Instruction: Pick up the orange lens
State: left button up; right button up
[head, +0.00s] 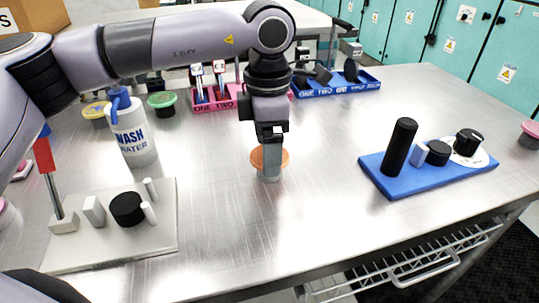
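The orange lens (257,159) lies in the middle of the metal table, near its centre. My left gripper (270,172) comes down over it from above, with the arm reaching in from the left. The gripper fingers cover the middle of the lens, so only its orange edges show on both sides. Whether the fingers are apart or closed on the lens cannot be told. My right gripper is not in view.
A wash water bottle (131,135) and a white board with posts (155,240) stand at the left. A blue board (400,187) with black cylinders lies at the right. A pink tray (219,104) and blue tray (340,90) are behind. The table front is clear.

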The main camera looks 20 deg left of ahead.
pick_arm(q)
jog(key=c, duration=0.6)
jog(key=shift+r, duration=0.1)
